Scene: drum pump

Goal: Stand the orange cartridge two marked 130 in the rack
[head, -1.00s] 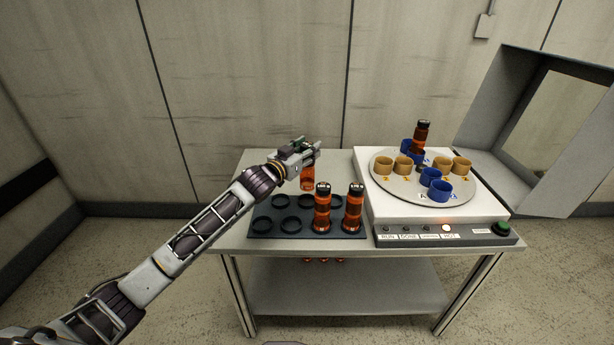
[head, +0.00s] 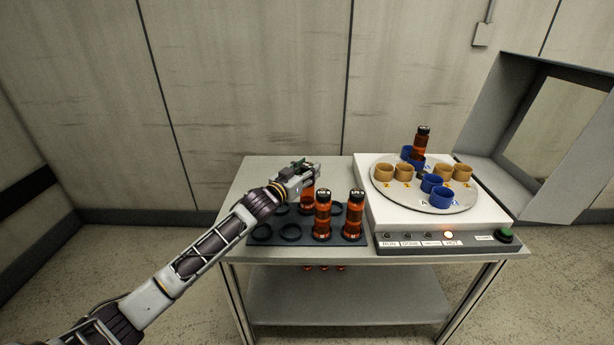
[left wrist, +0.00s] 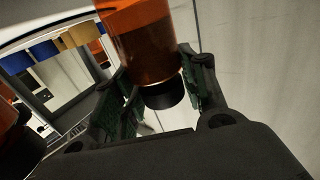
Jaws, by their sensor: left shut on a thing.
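My left gripper (head: 307,173) is shut on an orange cartridge (head: 307,199) and holds it upright by its top, over the back row of the dark rack (head: 262,241). I cannot tell whether its lower end is inside a ring. In the left wrist view the cartridge (left wrist: 148,50) sits between the green finger pads, its black cap towards the palm. Two more orange cartridges stand in the rack's front row, one in the middle (head: 322,215) and one at the right (head: 356,214). The number on the held cartridge cannot be read. My right gripper is not in view.
A white machine (head: 373,219) stands right of the rack. Its round plate (head: 410,198) bears tan and blue cups and another orange cartridge (head: 421,143) standing at the back. Its lid (head: 500,150) is open at the right. The table (head: 262,172) is clear behind the rack.

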